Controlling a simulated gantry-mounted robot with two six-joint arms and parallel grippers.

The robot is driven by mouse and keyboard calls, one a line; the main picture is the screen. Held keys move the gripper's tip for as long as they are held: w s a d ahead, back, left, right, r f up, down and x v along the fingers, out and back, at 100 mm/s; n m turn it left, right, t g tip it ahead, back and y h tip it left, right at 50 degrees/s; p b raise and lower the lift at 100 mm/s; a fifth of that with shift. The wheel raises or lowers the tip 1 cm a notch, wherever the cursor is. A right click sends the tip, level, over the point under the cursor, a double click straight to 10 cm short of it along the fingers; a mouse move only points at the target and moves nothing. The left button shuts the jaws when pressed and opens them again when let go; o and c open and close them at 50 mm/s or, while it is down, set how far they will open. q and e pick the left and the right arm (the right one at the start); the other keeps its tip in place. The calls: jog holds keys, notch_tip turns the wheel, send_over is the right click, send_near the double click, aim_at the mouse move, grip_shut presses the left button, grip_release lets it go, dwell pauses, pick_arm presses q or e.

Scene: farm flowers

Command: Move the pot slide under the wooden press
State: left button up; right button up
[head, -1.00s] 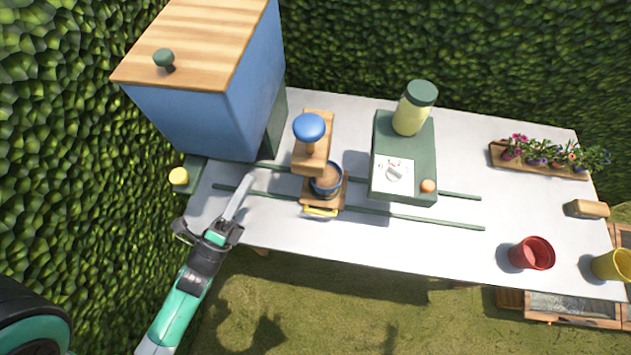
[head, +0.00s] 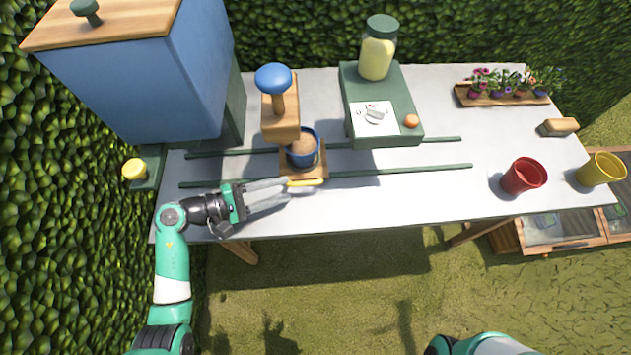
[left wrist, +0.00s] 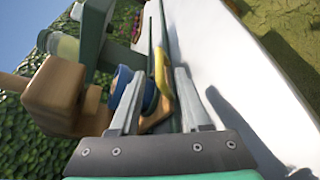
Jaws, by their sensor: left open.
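The pot slide is a small wooden board (head: 316,170) with a yellow handle (head: 308,183) at its front. A blue pot (head: 316,150) filled with brown soil stands on it. The wooden press (head: 280,122) with a blue knob (head: 273,77) stands just behind and left of the pot, partly overlapping it in view. My left gripper (head: 287,191) is open at the handle's left end. In the left wrist view, the yellow handle (left wrist: 161,74) shows between the spread fingertips (left wrist: 160,80); I cannot tell whether they touch. My right gripper is out of view.
Two green rails (head: 400,171) run along the table (head: 400,195). A green box (head: 385,140) with a jar (head: 378,52) stands right of the press, a blue cabinet (head: 150,80) left. Red (head: 523,177) and yellow (head: 601,170) pots stand at the right.

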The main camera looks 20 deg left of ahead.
aim_at(315, 181)
pick_arm(q)
jog(key=b+x, duration=0.2)
jog(key=x, duration=0.8)
jog(key=shift+w+d, duration=0.15)
jog(key=shift+w, duration=0.1)
jog(key=shift+r, duration=0.1)
jog(key=c, duration=0.7)
grip_shut()
